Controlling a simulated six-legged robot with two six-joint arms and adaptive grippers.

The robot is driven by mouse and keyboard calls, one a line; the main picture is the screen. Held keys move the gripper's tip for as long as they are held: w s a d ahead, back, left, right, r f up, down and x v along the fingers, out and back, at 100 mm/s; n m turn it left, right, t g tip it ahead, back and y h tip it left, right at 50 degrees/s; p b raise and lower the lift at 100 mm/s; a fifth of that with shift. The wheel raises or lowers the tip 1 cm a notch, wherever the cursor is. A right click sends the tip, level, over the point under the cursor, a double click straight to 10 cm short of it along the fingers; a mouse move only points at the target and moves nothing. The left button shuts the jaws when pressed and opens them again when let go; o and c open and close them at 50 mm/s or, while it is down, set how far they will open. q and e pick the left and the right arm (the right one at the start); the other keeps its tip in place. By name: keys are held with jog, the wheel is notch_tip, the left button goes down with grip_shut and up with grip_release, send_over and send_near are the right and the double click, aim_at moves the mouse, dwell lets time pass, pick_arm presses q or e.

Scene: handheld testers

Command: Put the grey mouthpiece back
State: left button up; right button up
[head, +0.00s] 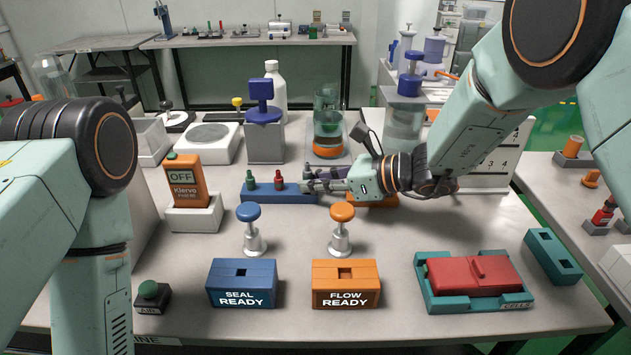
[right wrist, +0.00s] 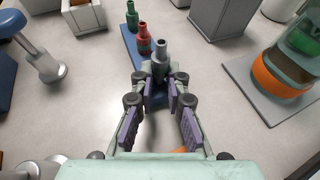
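The grey mouthpiece (right wrist: 160,62) stands upright between the fingertips of my right gripper (right wrist: 160,92), whose purple pads close on it from both sides. In the head view my right gripper (head: 318,184) is at the right end of the blue rack (head: 262,196), and the mouthpiece's top (head: 307,170) shows just above the fingers. The mouthpiece is over the rack's end; its lower end is hidden, so I cannot tell whether it is seated. A red mouthpiece (head: 279,180) and a green mouthpiece (head: 250,180) stand in the rack. My left gripper is out of view.
An orange tester (head: 187,183) reading OFF stands in a white cradle left of the rack. Blue (head: 249,225) and orange (head: 341,225) knobbed stands are in front. A jar with an orange band (head: 327,147) is behind. A red-lidded teal tray (head: 471,276) lies front right.

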jog(key=o, duration=0.4)
jog(key=shift+s+f, duration=0.2)
jog(key=shift+f, duration=0.3)
jog(key=shift+s, duration=0.1)
jog(key=shift+r, duration=0.1)
jog(key=shift+d+r+p, duration=0.4)
jog(key=shift+r+p, duration=0.15)
jog(key=shift+r, duration=0.25)
jog(key=p+v, duration=0.1)
jog(key=v, duration=0.3)
jog(key=p+v, duration=0.1)
jog(key=v, duration=0.4)
jog(key=shift+d+r, duration=0.15)
jog(key=shift+r, duration=0.15)
jog(key=shift+p+v, duration=0.4)
jog(key=shift+v, duration=0.45)
jog(key=shift+f, duration=0.1)
